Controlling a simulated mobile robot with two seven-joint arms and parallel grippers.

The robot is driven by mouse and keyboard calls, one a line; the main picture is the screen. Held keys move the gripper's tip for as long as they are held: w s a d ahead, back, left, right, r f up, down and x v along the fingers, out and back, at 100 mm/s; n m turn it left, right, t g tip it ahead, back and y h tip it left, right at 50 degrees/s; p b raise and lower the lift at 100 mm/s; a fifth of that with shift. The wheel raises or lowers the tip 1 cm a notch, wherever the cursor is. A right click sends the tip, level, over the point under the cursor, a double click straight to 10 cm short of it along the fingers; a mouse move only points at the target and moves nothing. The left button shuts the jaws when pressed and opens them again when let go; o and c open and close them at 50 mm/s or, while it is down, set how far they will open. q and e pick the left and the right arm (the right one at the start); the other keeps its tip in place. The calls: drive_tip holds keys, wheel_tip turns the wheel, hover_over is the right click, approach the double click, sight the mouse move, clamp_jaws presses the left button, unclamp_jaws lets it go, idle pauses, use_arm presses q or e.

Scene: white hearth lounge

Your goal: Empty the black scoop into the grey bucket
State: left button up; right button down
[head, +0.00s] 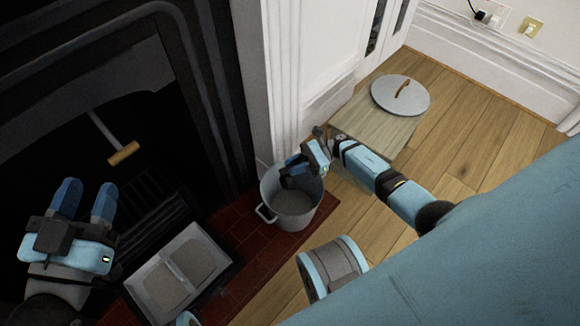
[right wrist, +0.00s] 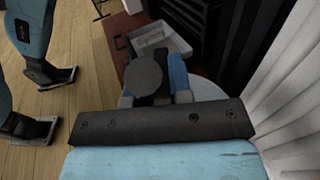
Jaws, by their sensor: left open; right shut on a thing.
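The grey bucket (head: 264,211) stands on the red tiles at the hearth's edge, its handle at the front left. Grey matter lies on its bottom. My right gripper (head: 294,172) reaches down into the bucket's mouth from the right, shut on the black scoop. In the right wrist view, a dark rounded part of the black scoop (right wrist: 143,75) shows beside a blue finger; the rest is hidden by the gripper and bucket. I cannot tell whether it still holds anything. My left gripper (head: 87,195) is open and empty in front of the fireplace, well left of the bucket.
A pale tray (head: 217,243) with grey matter in two parts lies left of the bucket. A tool with a wooden handle (head: 123,153) is in the dark fireplace. A grey round lid (head: 402,97) lies on a wooden board (head: 372,128).

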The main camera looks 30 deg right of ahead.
drive_tip(key=shift+d+y, duration=0.6)
drive_tip(key=shift+y, duration=0.1)
idle(0.7)
idle(0.5)
